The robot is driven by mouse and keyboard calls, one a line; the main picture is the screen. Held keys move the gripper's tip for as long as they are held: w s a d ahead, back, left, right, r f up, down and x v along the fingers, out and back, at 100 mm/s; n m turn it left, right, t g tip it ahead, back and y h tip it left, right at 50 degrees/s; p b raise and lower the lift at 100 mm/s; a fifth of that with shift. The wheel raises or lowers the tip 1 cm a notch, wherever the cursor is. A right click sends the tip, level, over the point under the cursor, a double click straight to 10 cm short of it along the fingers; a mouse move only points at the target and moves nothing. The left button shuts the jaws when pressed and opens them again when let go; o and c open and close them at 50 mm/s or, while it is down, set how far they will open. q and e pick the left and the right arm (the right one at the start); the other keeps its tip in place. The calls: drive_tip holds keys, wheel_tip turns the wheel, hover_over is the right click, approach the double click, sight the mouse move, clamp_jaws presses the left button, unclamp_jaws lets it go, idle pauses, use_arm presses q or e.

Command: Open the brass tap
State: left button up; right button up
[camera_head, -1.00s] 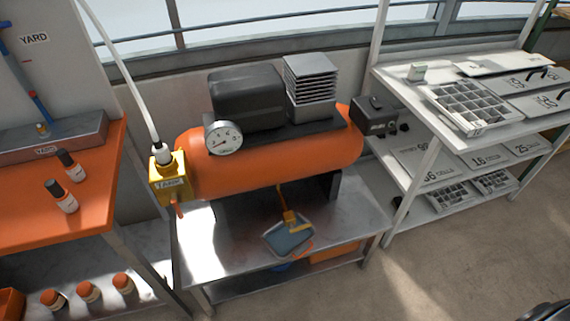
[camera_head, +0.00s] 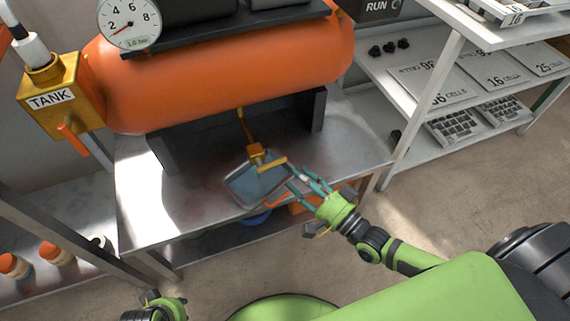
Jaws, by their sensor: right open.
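The brass tap (camera_head: 257,154) hangs on a thin bent pipe under the orange tank (camera_head: 225,80). Its short lever (camera_head: 273,163) points to the right, across the pipe's line. A shallow grey-blue tray (camera_head: 240,190) sits below the tap on the metal bench. My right gripper (camera_head: 297,178) is just right of the tap, with its teal fingers spread and pointing at the lever. It looks empty, and I cannot tell whether a finger touches the lever. My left gripper (camera_head: 158,304) is low at the bottom left, away from the tap, and its fingers are not clear.
A yellow block labelled TANK (camera_head: 48,97) with an orange lever (camera_head: 73,138) is at the tank's left end. A gauge (camera_head: 128,22) sits on top. The metal bench (camera_head: 350,150) is clear right of the tray. White shelving (camera_head: 425,125) stands at the right.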

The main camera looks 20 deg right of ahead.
sight(281, 162)
use_arm(q)
wheel_tip(281, 162, up, 3)
drive_tip(key=shift+f+b, duration=0.15)
drive_tip(key=shift+b, duration=0.15)
use_arm(e)
drive_tip(key=x, duration=0.7)
drive_tip(key=shift+a+r, duration=0.1)
drive_tip(key=shift+r, duration=0.2)
